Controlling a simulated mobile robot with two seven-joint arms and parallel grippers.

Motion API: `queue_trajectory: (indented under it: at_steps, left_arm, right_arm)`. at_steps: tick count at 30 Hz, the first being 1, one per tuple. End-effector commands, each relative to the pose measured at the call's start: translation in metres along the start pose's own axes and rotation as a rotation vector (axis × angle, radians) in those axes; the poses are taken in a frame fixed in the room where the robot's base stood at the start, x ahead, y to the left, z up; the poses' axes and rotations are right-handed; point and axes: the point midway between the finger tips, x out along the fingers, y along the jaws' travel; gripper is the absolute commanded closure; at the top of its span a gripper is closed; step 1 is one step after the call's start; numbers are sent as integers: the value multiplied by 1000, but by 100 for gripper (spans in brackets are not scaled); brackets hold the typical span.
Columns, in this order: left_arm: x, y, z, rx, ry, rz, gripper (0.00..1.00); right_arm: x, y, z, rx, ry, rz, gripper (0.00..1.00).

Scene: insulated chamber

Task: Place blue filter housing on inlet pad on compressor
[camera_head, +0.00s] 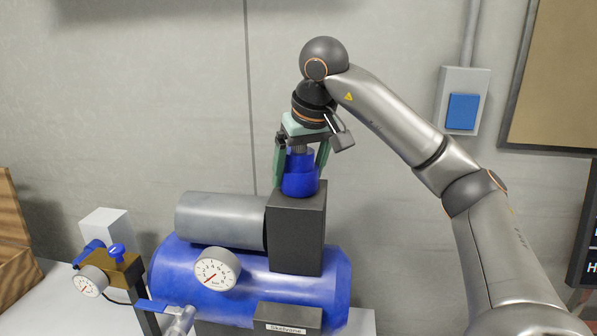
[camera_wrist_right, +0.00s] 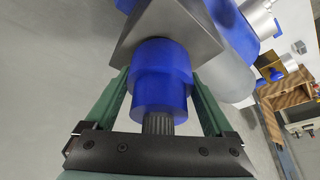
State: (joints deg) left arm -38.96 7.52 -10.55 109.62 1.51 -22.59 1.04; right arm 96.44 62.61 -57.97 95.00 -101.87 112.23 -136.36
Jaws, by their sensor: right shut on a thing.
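The blue filter housing (camera_head: 300,184) is a stepped blue cylinder with a grey ribbed knob on top. It is upright between the green fingers of my right gripper (camera_head: 299,172), which is shut on it from above. The housing is at the top of the dark block on the blue compressor (camera_head: 330,285). In the right wrist view the housing (camera_wrist_right: 162,78) meets the grey block face (camera_wrist_right: 190,32), between the fingers of the gripper (camera_wrist_right: 160,88). Whether it rests fully on the block is unclear, and the inlet pad is hidden. My left gripper is not in view.
A grey motor cylinder (camera_head: 220,220) lies beside the dark block (camera_head: 296,235). A pressure gauge (camera_head: 217,268) is on the tank's front. A brass regulator (camera_head: 118,270) with a second gauge stands left. A wooden crate (camera_head: 14,255) is at the far left. The wall is behind.

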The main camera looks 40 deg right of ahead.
Motion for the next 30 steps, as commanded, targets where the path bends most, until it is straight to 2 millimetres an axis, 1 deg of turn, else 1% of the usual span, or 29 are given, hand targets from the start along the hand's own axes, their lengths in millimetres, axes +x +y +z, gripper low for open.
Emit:
queue_trajectory:
  at_steps: [11, 12, 15, 23, 26, 30]
  left_arm:
    - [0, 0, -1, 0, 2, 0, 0]
    - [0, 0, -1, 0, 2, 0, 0]
    - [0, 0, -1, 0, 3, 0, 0]
    - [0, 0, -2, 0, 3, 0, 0]
    - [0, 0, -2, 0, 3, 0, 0]
    - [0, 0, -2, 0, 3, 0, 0]
  right_arm:
    - [4, 0, 2, 0, 2, -2, 72]
    - [5, 0, 2, 0, 1, -2, 10]
    - [4, 0, 2, 0, 1, -1, 0]
    - [2, 0, 1, 0, 1, -2, 0]
    - [-5, -1, 0, 0, 3, -2, 0]
    - [-27, -1, 0, -1, 6, -2, 0]
